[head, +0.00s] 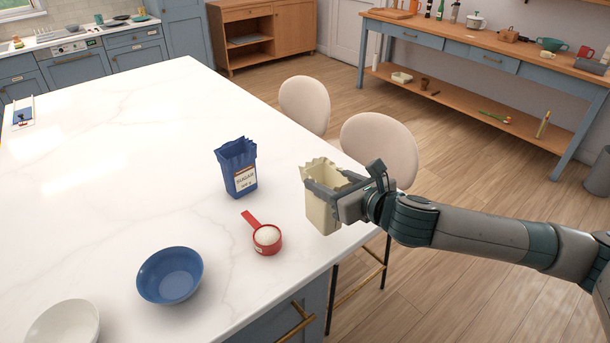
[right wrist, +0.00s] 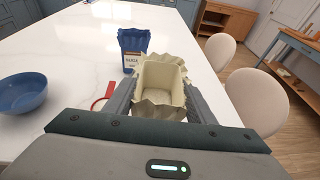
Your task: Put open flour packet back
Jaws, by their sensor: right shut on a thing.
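The open flour packet (head: 322,212) is cream-coloured with a torn, jagged top. My right gripper (head: 335,188) is shut on it near its top, at the right edge of the white island. The packet is upright; I cannot tell whether its base touches the worktop. In the right wrist view the packet (right wrist: 162,85) sits between the two fingers, and I look into its open top. Its label is not visible. My left gripper is not in view.
A blue sugar packet (head: 238,171), a red measuring cup (head: 267,241) with white contents, a blue bowl (head: 170,276) and a white bowl (head: 65,325) stand on the island (head: 130,150). Two chairs (head: 380,145) stand along its right side. The island's far part is mostly clear.

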